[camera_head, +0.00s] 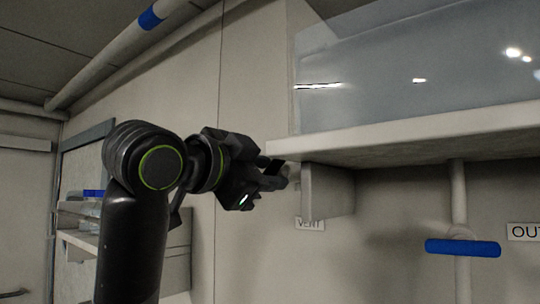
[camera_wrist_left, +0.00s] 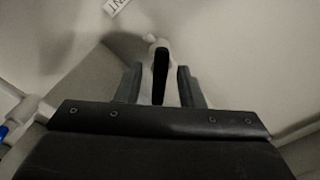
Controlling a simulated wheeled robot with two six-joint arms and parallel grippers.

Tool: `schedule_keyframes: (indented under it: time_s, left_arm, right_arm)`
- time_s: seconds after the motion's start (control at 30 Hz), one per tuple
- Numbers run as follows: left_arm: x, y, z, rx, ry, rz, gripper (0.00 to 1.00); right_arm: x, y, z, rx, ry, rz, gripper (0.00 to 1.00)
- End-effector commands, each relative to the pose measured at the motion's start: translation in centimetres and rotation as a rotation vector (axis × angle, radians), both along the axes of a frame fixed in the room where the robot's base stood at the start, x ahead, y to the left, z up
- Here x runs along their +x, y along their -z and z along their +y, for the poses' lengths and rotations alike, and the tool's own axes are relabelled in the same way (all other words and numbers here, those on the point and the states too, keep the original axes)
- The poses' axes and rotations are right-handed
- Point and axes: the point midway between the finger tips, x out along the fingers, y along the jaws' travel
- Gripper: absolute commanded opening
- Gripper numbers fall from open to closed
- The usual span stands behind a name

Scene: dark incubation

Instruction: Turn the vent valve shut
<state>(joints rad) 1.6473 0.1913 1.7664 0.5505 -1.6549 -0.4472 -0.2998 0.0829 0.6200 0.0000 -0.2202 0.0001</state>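My left gripper (camera_head: 275,178) is raised in front of the pale wall, just left of a grey block under the shelf. A VENT label (camera_head: 310,224) is on the wall just below and right of it, and part of that label shows in the left wrist view (camera_wrist_left: 117,5). In the left wrist view my left gripper's fingers (camera_wrist_left: 160,88) stand apart on both sides of a narrow pale and dark piece, probably the vent valve's handle (camera_wrist_left: 161,70). I cannot tell whether they press on it. The valve is mostly hidden in the head view. My right gripper is not in view.
A blue-handled valve (camera_head: 463,247) sits on a vertical pipe at the right, beside an OUT label (camera_head: 525,232). The shelf (camera_head: 420,137) with a glassy case overhangs the gripper's right side. The grey block (camera_head: 328,191) is close to the fingers. A shelf unit stands behind my arm.

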Motion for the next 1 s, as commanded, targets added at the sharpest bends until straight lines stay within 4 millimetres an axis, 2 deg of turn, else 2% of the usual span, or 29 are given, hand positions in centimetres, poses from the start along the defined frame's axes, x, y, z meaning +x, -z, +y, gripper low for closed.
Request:
schedule_keyframes:
  time_s: [0.2,0.47,0.73,1.0]
  left_arm:
    - [1.03,0.00,-0.76,0.000,0.000,0.000,0.35]
    - [1.07,0.06,-0.78,0.000,-0.001,-0.001,0.35]
    - [1.05,0.04,-0.77,0.000,-0.001,-0.001,0.00]
    - [1.04,0.10,-0.77,0.017,-0.001,-0.013,0.00]
  right_arm:
    - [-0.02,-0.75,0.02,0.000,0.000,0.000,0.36]
    - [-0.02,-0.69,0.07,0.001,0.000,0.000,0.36]
    - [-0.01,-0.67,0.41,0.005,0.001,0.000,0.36]
    - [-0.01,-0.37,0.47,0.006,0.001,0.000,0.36]
